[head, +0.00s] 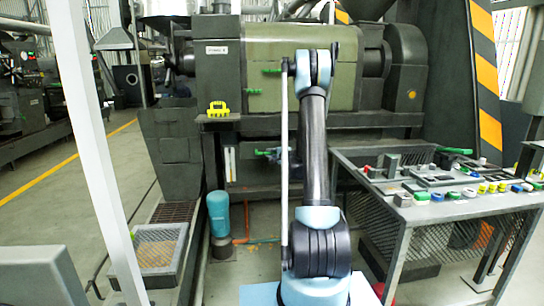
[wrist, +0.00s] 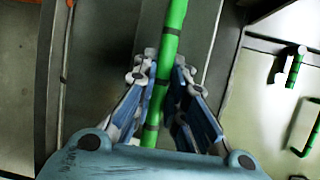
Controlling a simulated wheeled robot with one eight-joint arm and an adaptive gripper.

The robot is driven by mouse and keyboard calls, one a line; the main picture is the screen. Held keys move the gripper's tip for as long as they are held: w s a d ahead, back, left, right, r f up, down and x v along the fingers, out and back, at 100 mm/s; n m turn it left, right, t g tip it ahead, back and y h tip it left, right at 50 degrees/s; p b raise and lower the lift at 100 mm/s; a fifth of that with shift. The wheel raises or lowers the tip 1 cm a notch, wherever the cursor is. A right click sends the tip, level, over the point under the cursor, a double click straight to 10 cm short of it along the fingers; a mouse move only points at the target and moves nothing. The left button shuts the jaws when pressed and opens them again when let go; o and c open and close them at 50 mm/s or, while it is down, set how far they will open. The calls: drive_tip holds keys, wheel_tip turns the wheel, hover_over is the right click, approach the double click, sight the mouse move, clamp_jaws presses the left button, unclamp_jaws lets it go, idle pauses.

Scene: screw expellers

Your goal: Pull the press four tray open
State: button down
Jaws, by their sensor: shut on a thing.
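My gripper (wrist: 166,74) is shut on a long green bar handle (wrist: 174,20) in the wrist view, with a blue finger on each side of it. The handle runs between the fingers from the top of the picture towards the palm. A grey metal surface (wrist: 110,40) lies behind it; I cannot tell whether this is the tray's face. In the head view the large green-grey press (head: 262,68) stands ahead with a small label plate, too small to read surely. My arm covers part of the press there and my gripper is hidden.
A mesh-sided bench (head: 408,222) with coloured buttons and tools stands at the right. A yellow object (head: 218,109) sits on the press ledge. A blue cylinder (head: 219,212) and a grated floor tray (head: 159,248) are lower left. A white post (head: 95,150) rises nearby.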

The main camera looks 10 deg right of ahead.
drive_tip(key=shift+d, duration=0.3)
drive_tip(key=c, duration=1.7)
unclamp_jaws()
drive_tip(key=shift+f, duration=0.15)
drive_tip(key=shift+o, duration=0.5)
drive_tip(key=shift+a, duration=0.15)
drive_tip(key=shift+s, duration=0.1)
drive_tip(key=v, duration=1.1)
drive_tip(key=shift+s, duration=0.35)
